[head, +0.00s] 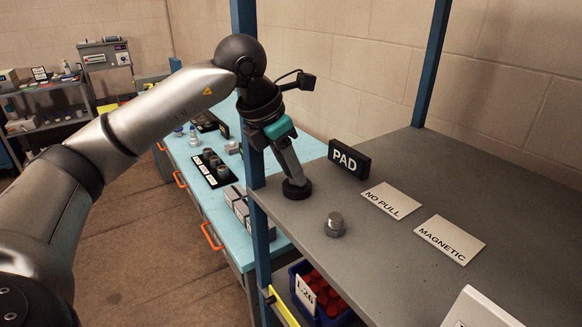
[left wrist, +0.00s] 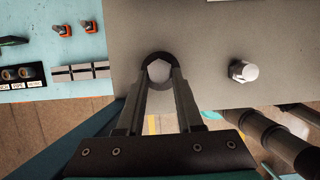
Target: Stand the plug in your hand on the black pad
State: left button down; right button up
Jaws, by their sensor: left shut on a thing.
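The black pad (head: 296,191) is a small round disc near the left edge of the grey shelf, beside the black PAD sign (head: 349,159). My left gripper (head: 293,178) points down over it, its fingertips at or just above the pad. In the left wrist view my left gripper (left wrist: 159,75) is shut on a pale hex-headed plug (left wrist: 159,70), with the dark rim of the pad showing around it. In the head view the fingers mostly hide this plug, and I cannot tell whether it touches the pad. My right gripper is not in view.
Another grey hex plug (head: 335,225) stands on the grey shelf (head: 400,270) to the right of the pad. NO PULL (head: 392,200) and MAGNETIC (head: 449,239) cards lie beyond it. A blue post (head: 258,200) rises close left of the gripper. A blue bin (head: 318,300) hangs below.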

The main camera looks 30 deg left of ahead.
pick_arm(q)
jog(key=shift+f, duration=0.15)
jog(key=c, duration=1)
grip_release()
jog(key=shift+f, duration=0.15)
jog(key=o, duration=0.4)
jog(key=shift+o, duration=0.2)
jog(key=v, duration=1.2)
jog(key=shift+r+p, duration=0.25)
jog(key=shift+p, duration=0.1)
jog(key=shift+s, duration=0.1)
